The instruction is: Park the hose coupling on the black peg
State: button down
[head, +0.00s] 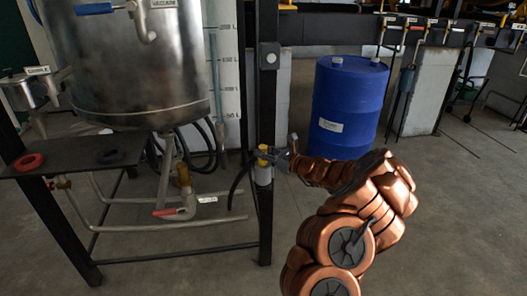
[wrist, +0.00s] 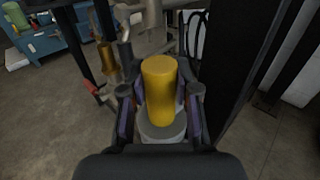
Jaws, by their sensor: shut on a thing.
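The hose coupling (wrist: 160,88) shows in the wrist view as a yellow cylinder above a grey-white round part (wrist: 163,128). My gripper (wrist: 160,106) has a finger on each side of the yellow cylinder and is shut on it. In the head view my gripper (head: 274,155) reaches in from the right to the coupling (head: 262,150), close in front of the black frame post (head: 268,100). The pale part (head: 263,175) hangs below the yellow. A black hose (head: 238,182) curves down to its left. I cannot pick out the black peg with certainty.
A steel tank (head: 140,60) with pipes and a red-handled valve (head: 175,211) stands left of the post. A dark shelf (head: 70,158) holds a red ring (head: 28,162). A blue drum (head: 348,105) stands behind my arm. The floor at front right is clear.

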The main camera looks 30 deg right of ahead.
jog(key=shift+f, duration=0.3)
jog(key=c, duration=0.8)
grip_release()
jog(key=shift+o, duration=0.2)
jog(key=shift+s+d, duration=0.1)
jog(key=v, duration=1.1)
jog(key=shift+s, duration=0.35)
jog(key=shift+d, duration=0.1)
